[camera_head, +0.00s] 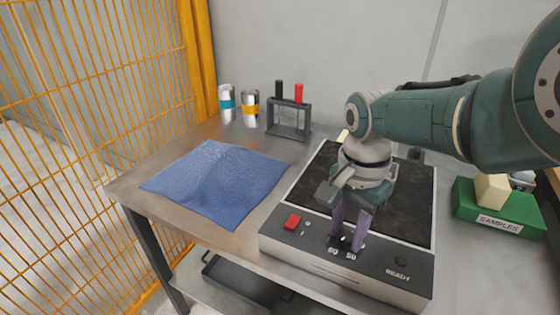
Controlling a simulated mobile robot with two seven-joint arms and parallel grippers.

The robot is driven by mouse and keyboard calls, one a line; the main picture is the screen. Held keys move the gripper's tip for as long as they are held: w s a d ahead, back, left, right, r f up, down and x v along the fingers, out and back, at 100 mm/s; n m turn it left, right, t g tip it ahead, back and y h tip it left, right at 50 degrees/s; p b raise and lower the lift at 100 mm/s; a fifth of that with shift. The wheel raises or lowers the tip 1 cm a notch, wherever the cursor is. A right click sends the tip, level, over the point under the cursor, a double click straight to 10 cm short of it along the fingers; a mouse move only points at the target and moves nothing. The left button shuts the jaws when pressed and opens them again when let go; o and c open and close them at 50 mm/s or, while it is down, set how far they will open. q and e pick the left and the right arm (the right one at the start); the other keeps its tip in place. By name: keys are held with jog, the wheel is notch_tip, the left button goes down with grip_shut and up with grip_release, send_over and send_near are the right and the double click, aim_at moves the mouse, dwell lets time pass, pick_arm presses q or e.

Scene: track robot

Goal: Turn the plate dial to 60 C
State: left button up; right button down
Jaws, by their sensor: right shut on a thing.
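The hot plate (280,243) has a black top and a dark front panel. Its dial (345,241) is on that panel and is mostly hidden by my gripper. Small white numbers show just in front of the dial; one looks like 60, but the pointer cannot be seen. My right gripper (346,243) points down from above the plate, its two purple fingers shut on the dial from both sides. My left gripper is not in view.
A red switch (292,222) and a READY lamp (400,262) flank the dial. A blue cloth (220,180) lies left. Two cans (227,103) (249,108) and a rack (289,118) stand behind. A green SAMPLES box (515,212) is right; yellow mesh fencing (90,110) borders the left.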

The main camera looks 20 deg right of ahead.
aim_at(347, 236)
jog(key=shift+m, duration=0.9)
jog(key=c, duration=0.5)
grip_release()
notch_tip(347, 236, up, 10)
jog(key=p, duration=0.9)
